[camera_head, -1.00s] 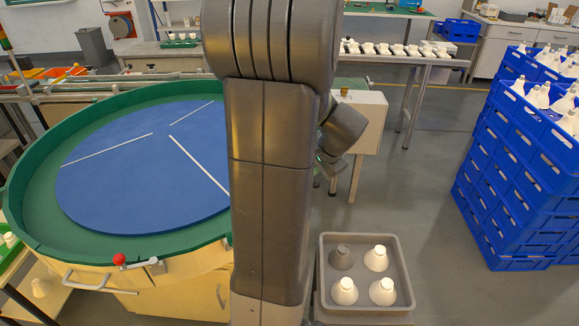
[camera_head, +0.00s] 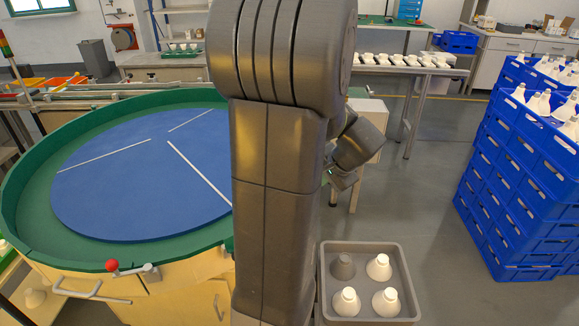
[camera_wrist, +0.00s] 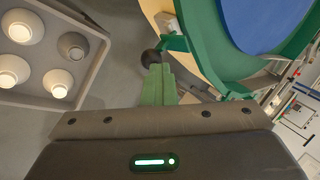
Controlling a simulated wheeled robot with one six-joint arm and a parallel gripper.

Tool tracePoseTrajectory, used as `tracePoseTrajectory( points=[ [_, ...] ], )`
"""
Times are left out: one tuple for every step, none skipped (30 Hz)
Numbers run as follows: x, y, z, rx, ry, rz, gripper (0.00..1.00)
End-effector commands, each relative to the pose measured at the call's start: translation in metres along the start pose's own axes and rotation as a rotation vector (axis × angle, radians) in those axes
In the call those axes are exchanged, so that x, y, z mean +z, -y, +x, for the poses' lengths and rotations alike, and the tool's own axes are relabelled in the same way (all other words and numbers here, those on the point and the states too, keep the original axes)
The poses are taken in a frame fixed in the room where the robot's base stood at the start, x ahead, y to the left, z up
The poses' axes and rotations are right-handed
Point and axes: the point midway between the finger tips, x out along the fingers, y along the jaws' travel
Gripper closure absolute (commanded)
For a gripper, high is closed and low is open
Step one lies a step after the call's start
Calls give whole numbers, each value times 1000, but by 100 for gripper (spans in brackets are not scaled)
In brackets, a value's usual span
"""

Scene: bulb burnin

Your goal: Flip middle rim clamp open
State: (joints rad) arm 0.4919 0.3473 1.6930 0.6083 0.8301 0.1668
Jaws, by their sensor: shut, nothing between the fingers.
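In the wrist view a clamp with a dark ball knob (camera_wrist: 151,58) and a green arm (camera_wrist: 174,43) sits at the outer edge of the green rim (camera_wrist: 210,50). My gripper (camera_wrist: 158,72) is shut and empty, its green fingers just below the knob; I cannot tell whether they touch it. In the head view my gripper (camera_head: 343,180) shows small beside my arm, which hides that stretch of the rim. Another clamp with a red ball knob (camera_head: 112,265) sits on the rim at front left.
A grey tray (camera_head: 325,265) with several bulbs stands right of my arm; it also shows in the wrist view (camera_wrist: 92,75). Stacked blue crates (camera_head: 500,225) with bulbs stand at the right. Bare floor (camera_head: 430,190) lies between. The blue turntable disc (camera_head: 125,185) fills the rim.

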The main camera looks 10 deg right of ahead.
Motion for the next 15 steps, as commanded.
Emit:
tracePoseTrajectory(
  points=[
    [0, -1, 1, 2, 1, 1, 100],
    [0, -1, 1, 2, 1, 1, 100],
    [0, -1, 1, 2, 1, 1, 100],
    [0, -1, 1, 2, 1, 1, 100],
    [0, -1, 1, 2, 1, 1, 100],
    [0, -1, 1, 2, 1, 1, 100],
    [0, -1, 0, 2, 1, 1, 100],
    [0, 0, 0, 2, 1, 0, 100],
    [0, 1, -2, 2, 1, 0, 100],
    [0, 2, -3, 2, 1, 0, 100],
    [0, 4, -5, 2, 1, 0, 100],
    [-1, 7, -8, 2, 1, -1, 100],
    [-1, 9, -11, 1, 1, -2, 100],
    [-2, 12, -14, 1, 1, -2, 100],
    [-2, 16, -18, 1, 1, -2, 100]
  ],
)
